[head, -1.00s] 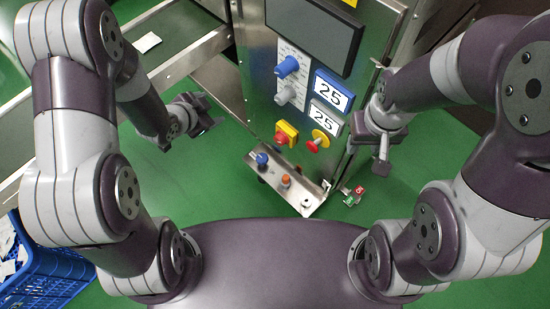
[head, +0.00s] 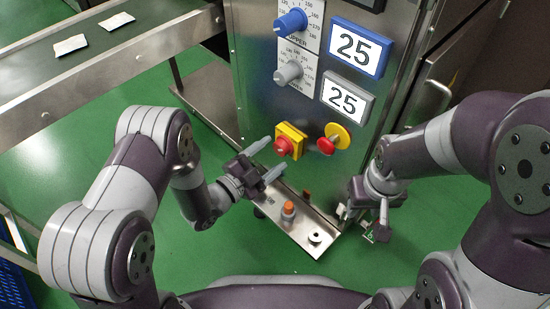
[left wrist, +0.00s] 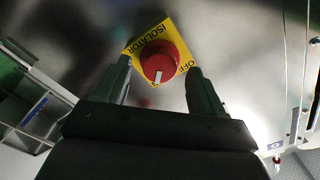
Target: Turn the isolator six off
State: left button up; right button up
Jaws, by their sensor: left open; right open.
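The isolator (head: 287,143) is a red rotary knob on a yellow plate, low on the steel machine front. In the left wrist view, the red knob (left wrist: 160,63) has a white mark pointing down in the picture. The plate reads ISOLATOR at upper left and OFF at right. No number six is readable. My left gripper (head: 274,156) is open in front of the isolator, pointing at it. In the wrist view its fingers stand on either side of the knob, with no clear contact. My right gripper (head: 380,222) is open and empty beside the machine's right edge.
A red emergency button (head: 327,146) on yellow sits right of the isolator. A steel tray (head: 298,232) with an orange button (head: 288,210) juts out below. Blue (head: 291,22) and grey (head: 288,73) dials and two displays reading 25 are above. A conveyor (head: 110,75) runs at left.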

pick_arm(q)
jog(key=shift+x, duration=1.15)
jog(key=shift+c, duration=0.4)
jog(key=c, duration=1)
